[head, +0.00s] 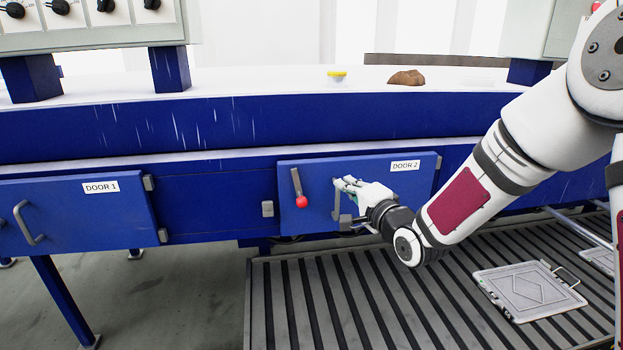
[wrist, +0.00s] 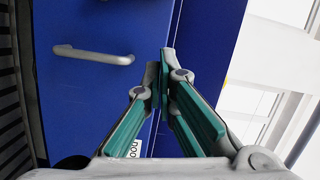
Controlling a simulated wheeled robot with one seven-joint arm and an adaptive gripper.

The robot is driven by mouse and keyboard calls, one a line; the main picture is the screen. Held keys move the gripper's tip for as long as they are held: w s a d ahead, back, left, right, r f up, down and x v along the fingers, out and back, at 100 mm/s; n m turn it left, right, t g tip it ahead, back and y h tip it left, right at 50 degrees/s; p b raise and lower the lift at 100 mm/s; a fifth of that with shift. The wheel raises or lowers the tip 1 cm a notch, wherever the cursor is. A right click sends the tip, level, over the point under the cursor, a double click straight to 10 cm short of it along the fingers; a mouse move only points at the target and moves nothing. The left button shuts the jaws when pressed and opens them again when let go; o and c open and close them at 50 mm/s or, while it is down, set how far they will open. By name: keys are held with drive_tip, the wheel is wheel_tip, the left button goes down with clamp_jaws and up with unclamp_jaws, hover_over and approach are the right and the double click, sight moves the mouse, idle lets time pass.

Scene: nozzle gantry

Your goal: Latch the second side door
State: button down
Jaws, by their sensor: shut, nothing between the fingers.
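The blue door marked DOOR 2 (head: 375,168) sits in the lower blue frame of the machine. It looks flush or nearly so; I cannot tell if it is fully closed. Its latch lever (head: 296,183) hangs down, slightly tilted, with a red knob at its lower end. A grey catch (head: 267,209) is on the frame left of the door. The door's grey handle (head: 337,203) also shows in the wrist view (wrist: 95,54). My gripper (head: 342,182) is shut and empty in front of the door, right of the lever. In the wrist view its fingertips (wrist: 164,70) are beside the handle, apart from it.
DOOR 1 (head: 75,212) is to the left, with its own handle. A slatted grey platform (head: 330,300) lies below, with a flat grey plate (head: 528,290) on it. A yellow-topped button (head: 337,76) and a brown lump (head: 406,77) are on the white top.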

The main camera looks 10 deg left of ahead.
sight(307, 170)
drive_tip(key=x, duration=1)
drive_tip(key=shift+a, duration=0.1)
drive_tip(key=shift+s+a+f+p, duration=0.1)
drive_tip(key=shift+s+a+p, duration=0.1)
drive_tip(key=shift+a, duration=0.4)
drive_tip(key=shift+s+a+f+p, duration=0.1)
drive_tip(key=shift+s+a, duration=0.1)
drive_tip(key=shift+a, duration=0.4)
drive_tip(key=shift+s+a+f, duration=0.1)
drive_tip(key=shift+a+f, duration=0.05)
drive_tip(key=shift+a, duration=0.45)
